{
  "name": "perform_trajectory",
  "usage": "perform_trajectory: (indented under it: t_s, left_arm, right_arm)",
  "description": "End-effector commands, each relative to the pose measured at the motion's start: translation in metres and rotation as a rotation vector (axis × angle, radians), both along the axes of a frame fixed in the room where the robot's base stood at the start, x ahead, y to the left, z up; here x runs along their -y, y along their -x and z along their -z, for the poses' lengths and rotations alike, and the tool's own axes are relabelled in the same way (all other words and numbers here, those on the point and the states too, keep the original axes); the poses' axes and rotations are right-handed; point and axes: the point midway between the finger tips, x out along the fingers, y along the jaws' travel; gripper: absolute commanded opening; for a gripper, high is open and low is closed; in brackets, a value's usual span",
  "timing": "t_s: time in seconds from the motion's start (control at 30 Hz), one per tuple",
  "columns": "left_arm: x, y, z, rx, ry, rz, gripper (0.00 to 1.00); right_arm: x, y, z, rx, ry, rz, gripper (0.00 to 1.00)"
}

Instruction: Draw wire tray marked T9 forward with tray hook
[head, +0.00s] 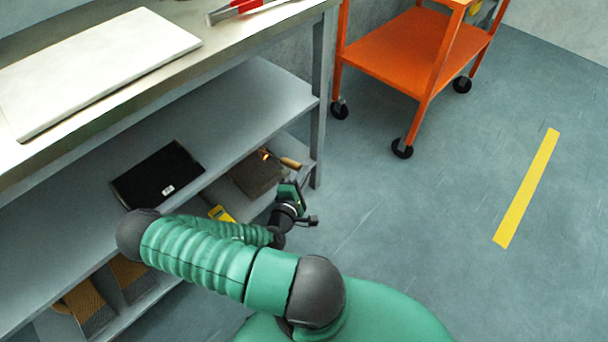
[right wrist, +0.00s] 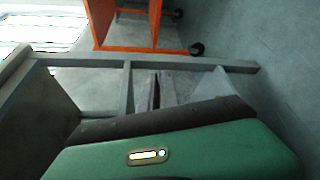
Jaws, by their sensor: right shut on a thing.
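A dark tray (head: 157,174) with a small white label lies on the middle shelf; the label is too small to read. A brownish mesh-like tray (head: 258,174) sits on a lower shelf near the right post, and no mark on it can be read. The tray hook (head: 290,162), with a wooden handle, shows over that tray's right side. My right gripper (head: 294,184) is at the shelf's right end, shut on the hook; the grip itself is small and partly hidden. Whether the hook touches the tray I cannot tell. My left gripper is not in view.
The bench (head: 250,32) bears a white board (head: 95,70) and a red-handled tool (head: 240,8). A shelf post (head: 319,110) stands close to my right gripper. An orange cart (head: 395,52) stands behind, also in the right wrist view (right wrist: 125,48). The floor at right is clear.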

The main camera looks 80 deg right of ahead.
Motion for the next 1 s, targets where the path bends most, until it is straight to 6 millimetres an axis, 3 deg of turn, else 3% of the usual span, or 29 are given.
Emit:
perform_trajectory:
  t_s: [0.27,1.0]
  left_arm:
    - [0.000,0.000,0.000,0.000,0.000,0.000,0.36]
    - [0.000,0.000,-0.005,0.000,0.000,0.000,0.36]
  right_arm:
    - [-0.004,0.008,0.000,-0.002,0.002,0.000,0.00]
    - [-0.051,0.084,-0.001,-0.004,0.001,0.000,0.00]
